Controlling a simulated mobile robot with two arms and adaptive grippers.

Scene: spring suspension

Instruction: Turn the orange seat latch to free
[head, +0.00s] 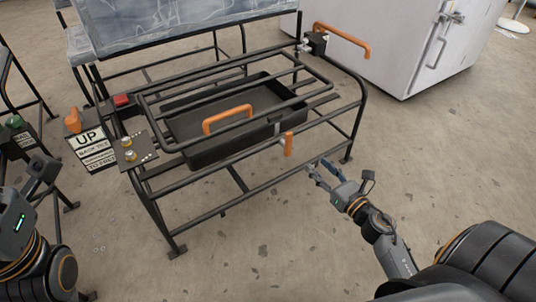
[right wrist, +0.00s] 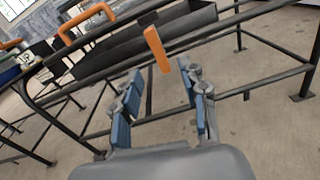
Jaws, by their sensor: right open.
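The orange seat latch (head: 288,144) looks like a short upright orange lever at the front rail of the black tubular seat frame (head: 345,133). My right gripper (head: 318,168) is open and empty, a little right of and below the latch in the head view. In the right wrist view the latch (right wrist: 156,48) hangs tilted beyond and between the spread blue-padded fingers (right wrist: 158,88), with no contact seen. My left gripper (head: 42,168) is at the left edge, partly visible, and its jaw state is unclear.
A black tray (head: 190,122) with an orange handle (head: 227,119) sits inside the frame. Another orange handle (head: 342,40) sticks out at the back right. A panel marked UP (head: 88,140) stands left, near an orange knob (head: 72,120). A white cabinet (head: 415,40) stands behind. Floor in front is clear.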

